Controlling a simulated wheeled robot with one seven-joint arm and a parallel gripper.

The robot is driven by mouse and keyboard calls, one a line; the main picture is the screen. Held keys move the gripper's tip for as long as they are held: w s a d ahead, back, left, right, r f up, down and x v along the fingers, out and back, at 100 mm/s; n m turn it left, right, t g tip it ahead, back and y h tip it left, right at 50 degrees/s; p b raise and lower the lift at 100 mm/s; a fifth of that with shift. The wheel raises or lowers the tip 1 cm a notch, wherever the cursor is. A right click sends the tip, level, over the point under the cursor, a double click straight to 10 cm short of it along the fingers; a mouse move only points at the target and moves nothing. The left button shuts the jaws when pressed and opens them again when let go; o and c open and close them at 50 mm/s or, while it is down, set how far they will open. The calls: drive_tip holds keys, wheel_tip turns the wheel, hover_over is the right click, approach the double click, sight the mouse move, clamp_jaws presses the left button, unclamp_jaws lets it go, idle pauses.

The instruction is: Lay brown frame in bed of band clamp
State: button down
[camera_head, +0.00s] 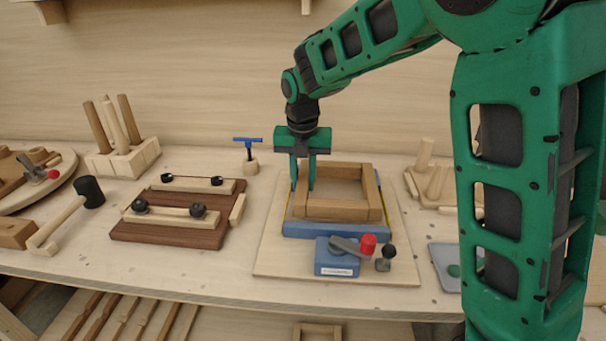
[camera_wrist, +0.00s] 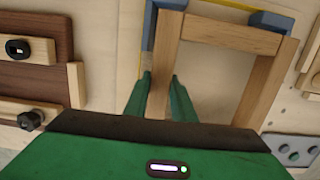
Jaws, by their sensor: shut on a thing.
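The brown frame (camera_head: 336,209) is a wooden rectangle with an open middle. It is at the band clamp (camera_head: 320,231), inside its blue corner pieces and yellow band; I cannot tell whether it rests fully on the bed. My gripper (camera_head: 303,187) points down and is shut on the frame's left rail. In the wrist view, my fingers (camera_wrist: 161,95) straddle that rail of the frame (camera_wrist: 232,32), and blue corner pieces (camera_wrist: 272,21) show beyond its far corners. The clamp's blue block with a red-knobbed lever (camera_head: 368,244) is at the front.
A dark brown board with wooden bars and black knobs (camera_head: 180,211) lies to the left. A peg rack (camera_head: 432,183) and a grey plate (camera_head: 447,268) are to the right.

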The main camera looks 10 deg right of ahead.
drive_tip(key=shift+f, duration=1.65)
drive_tip(key=c, duration=1.4)
unclamp_jaws()
drive_tip(key=shift+f, duration=0.1)
drive_tip(key=shift+r, duration=5.05)
